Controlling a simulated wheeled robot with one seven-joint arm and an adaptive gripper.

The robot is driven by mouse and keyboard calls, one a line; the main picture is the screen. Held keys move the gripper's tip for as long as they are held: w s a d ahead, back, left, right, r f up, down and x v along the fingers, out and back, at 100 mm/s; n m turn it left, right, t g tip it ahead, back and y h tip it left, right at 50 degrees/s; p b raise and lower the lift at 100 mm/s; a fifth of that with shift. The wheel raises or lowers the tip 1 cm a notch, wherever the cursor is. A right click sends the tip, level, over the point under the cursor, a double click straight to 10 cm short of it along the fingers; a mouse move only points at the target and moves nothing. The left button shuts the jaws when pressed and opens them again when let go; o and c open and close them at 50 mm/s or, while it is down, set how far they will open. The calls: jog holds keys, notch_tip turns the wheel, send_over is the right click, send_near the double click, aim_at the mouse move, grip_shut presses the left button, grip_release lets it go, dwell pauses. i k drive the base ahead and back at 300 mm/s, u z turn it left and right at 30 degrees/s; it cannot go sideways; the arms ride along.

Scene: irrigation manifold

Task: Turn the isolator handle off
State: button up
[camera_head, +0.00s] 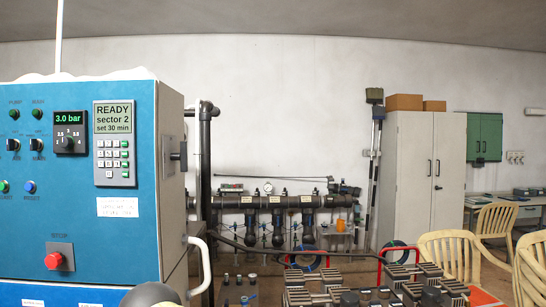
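A blue control cabinet (130,225) with a grey right side fills the left of the head view. A dark handle-like fitting (178,156) sticks out from that grey side, seen almost edge-on. It may be the isolator handle, but its on or off position cannot be read from here. The cabinet's display (114,115) reads READY, sector 2, set 30 min. A smaller readout (68,118) shows 3.0 bar. A red stop button (54,261) sits low on the blue front.
A dark vertical pipe (205,160) and a pale curved bar (203,268) stand just right of the cabinet. A pipe manifold (290,202) runs along the back wall. Battery-like blocks (375,298), a grey locker (420,180) and chairs (450,250) are to the right.

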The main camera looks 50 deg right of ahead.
aim_at(183, 156)
jog(key=z, duration=1)
